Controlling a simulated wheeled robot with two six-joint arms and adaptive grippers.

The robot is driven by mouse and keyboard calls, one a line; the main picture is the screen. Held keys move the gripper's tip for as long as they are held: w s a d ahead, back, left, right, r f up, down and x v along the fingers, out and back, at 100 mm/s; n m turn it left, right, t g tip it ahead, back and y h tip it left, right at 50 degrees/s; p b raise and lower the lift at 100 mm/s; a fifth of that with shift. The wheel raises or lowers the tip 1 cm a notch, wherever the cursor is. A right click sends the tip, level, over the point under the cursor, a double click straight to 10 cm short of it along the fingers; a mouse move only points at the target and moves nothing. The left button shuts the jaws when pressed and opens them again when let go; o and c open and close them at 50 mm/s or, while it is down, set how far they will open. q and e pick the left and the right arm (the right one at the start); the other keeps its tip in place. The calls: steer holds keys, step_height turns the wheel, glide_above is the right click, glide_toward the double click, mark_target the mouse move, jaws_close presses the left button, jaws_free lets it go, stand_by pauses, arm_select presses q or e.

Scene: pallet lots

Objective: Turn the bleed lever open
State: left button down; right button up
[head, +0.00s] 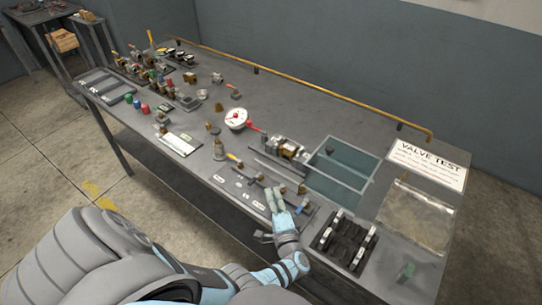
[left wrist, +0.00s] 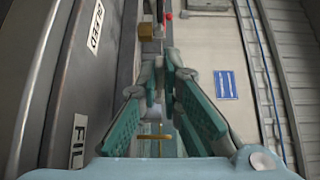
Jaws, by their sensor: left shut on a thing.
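My left gripper (head: 274,194) reaches over the front edge of the bench to the row of valve fittings. In the left wrist view its fingertips (left wrist: 162,66) are closed on a small grey part, which I take to be the bleed lever. The fingers hide most of this lever, so its angle cannot be told. The BLEED label (left wrist: 95,27) lies just left of and beyond the fingertips, and the FILL label (left wrist: 78,140) lies nearer. A brass block (left wrist: 145,32) shows just past the fingertips. My right gripper is out of view.
A teal-lined open tank (head: 338,170) stands behind the fittings. A black rack (head: 345,245) is to the right. A white gauge (head: 236,117) with a red handle stands further left. A VALVE TEST sign (head: 428,165) lies at the back right. A brass pipe (head: 300,85) runs along the back.

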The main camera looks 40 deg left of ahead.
arm_select(q)
steer(key=shift+d+n+g+y+b, duration=0.35)
steer(key=shift+n+g+y+b, duration=0.5)
steer(key=shift+g, duration=0.25)
steer(key=shift+w, duration=0.1)
steer(key=c, duration=2)
jaws_free()
steer(key=shift+c, duration=0.2)
